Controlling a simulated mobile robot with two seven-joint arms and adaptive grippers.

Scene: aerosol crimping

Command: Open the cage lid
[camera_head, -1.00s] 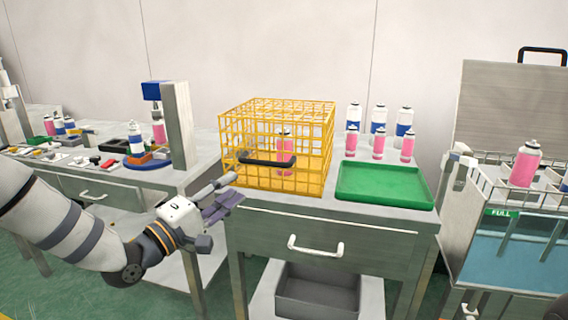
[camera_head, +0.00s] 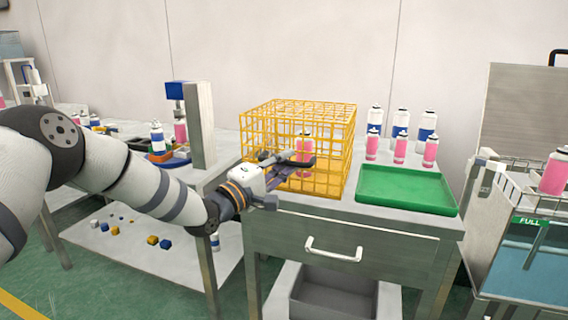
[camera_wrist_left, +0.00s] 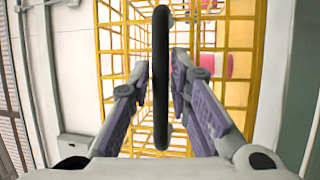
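The yellow wire cage (camera_head: 298,125) stands on the grey table with its lid closed. A pink can (camera_head: 304,146) stands inside it. The black handle (camera_head: 310,162) is on the cage's front; in the left wrist view the handle (camera_wrist_left: 161,80) runs upright between my fingers. My left gripper (camera_head: 286,163) is at the handle, with one finger on each side. In the left wrist view my left gripper (camera_wrist_left: 160,85) is open, with narrow gaps beside the handle. My right gripper is not in view.
A green tray (camera_head: 408,188) lies right of the cage. Several cans (camera_head: 400,138) stand behind the tray. A drawer handle (camera_head: 334,250) sticks out below the tabletop. A water bath (camera_head: 520,255) is at the right, and a grey post (camera_head: 201,125) stands at the left.

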